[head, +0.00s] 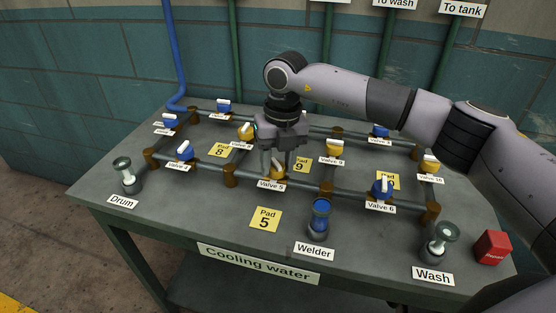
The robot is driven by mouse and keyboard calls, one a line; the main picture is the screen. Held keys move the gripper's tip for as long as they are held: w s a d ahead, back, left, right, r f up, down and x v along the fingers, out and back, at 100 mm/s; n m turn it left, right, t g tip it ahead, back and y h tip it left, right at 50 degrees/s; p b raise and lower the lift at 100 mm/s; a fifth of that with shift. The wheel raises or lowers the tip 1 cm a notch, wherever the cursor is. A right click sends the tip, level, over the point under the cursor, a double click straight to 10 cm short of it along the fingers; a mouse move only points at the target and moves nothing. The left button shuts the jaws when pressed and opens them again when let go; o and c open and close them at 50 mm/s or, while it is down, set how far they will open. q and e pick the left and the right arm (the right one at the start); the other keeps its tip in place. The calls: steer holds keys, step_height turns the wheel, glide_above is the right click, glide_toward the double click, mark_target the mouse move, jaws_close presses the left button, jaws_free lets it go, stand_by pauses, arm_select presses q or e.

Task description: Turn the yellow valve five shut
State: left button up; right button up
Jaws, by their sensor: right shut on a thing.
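The yellow valve five (275,173) sits on the front pipe run, just above its label "Valve 5" (271,185). My right gripper (278,165) reaches down over it from above, its arm coming in from the right. Its fingers are shut on valve five and hide most of the valve, so how its handle points cannot be told. My left gripper is not in the head view.
The Drum (126,175), Welder (319,218) and Wash (440,242) fittings stand along the front. A red box (492,247) is at right.

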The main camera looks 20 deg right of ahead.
mark_target(279, 165)
steer(key=m, duration=0.4)
steer(key=shift+a+r+m, duration=0.1)
steer(key=shift+m, duration=0.2)
steer(key=shift+m+t, duration=0.4)
steer(key=shift+m, duration=1.5)
steer(key=shift+w, duration=0.1)
steer(key=o, duration=1.1)
steer(key=shift+c, duration=0.2)
steer(key=r, duration=0.4)
steer(key=r+b, duration=0.1)
steer(key=r, duration=0.2)
steer(key=shift+s, duration=0.25)
steer(key=shift+s, duration=0.1)
